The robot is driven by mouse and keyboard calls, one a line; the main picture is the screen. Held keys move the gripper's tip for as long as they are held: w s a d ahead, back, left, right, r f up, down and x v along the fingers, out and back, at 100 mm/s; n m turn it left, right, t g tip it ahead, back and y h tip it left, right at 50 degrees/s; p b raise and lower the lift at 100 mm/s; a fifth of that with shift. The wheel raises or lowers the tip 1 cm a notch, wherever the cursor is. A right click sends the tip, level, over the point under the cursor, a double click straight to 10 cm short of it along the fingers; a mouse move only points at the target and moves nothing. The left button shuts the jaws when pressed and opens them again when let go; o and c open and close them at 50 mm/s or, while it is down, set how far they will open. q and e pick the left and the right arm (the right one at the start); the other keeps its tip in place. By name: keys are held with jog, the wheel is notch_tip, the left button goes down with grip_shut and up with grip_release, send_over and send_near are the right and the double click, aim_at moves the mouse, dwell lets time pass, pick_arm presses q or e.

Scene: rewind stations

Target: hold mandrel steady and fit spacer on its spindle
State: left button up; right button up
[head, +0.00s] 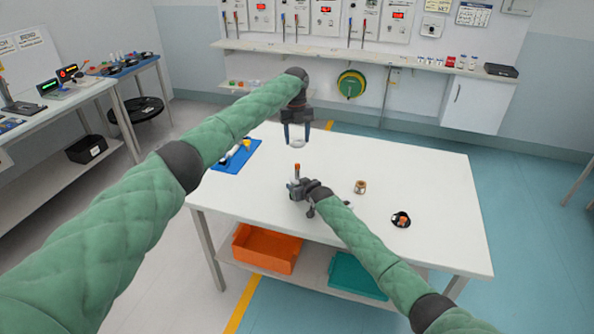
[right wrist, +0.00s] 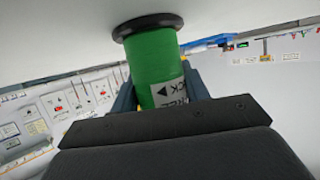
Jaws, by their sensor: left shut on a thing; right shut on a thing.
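The mandrel shows in the head view as an orange-brown spindle (head: 297,169) pointing up, with its lower part mostly hidden by my right gripper (head: 297,187). In the right wrist view the thing between my right fingers is a green, labelled cylinder (right wrist: 155,62) with a black flange against the white table. My right gripper is shut on this body. My left gripper (head: 297,134) is above the spindle, pointing down, shut on a pale whitish piece (head: 297,143), seemingly the spacer. A gap shows between that piece and the spindle's tip.
On the white table (head: 430,182) a small copper-brown cylinder (head: 360,187) and a black dish (head: 401,220) with small contents stand to the right. A blue mat (head: 229,163) with small items lies at left. An orange bin (head: 266,262) and a teal bin (head: 354,287) are below.

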pick_arm(q)
send_over(296, 168)
jog(key=a, duration=0.1)
notch_tip(296, 168, down, 4)
jog(key=shift+f+n, duration=0.1)
jog(key=shift+n, duration=0.9)
jog(key=n, duration=0.1)
jog(key=r+n, duration=0.1)
jog(key=n, duration=0.3)
jog(key=shift+w+d+r+h, duration=0.25)
jog(key=shift+w+d+h, duration=0.1)
jog(key=shift+h, duration=0.05)
jog(key=n, duration=0.2)
jog(key=n+t, duration=0.1)
jog(key=n, duration=0.1)
jog(key=shift+w+d+n, duration=0.15)
jog(key=shift+w+n, duration=0.05)
jog(key=shift+n, duration=0.2)
jog(key=shift+f, duration=2.8)
jog(key=shift+f, duration=3.55)
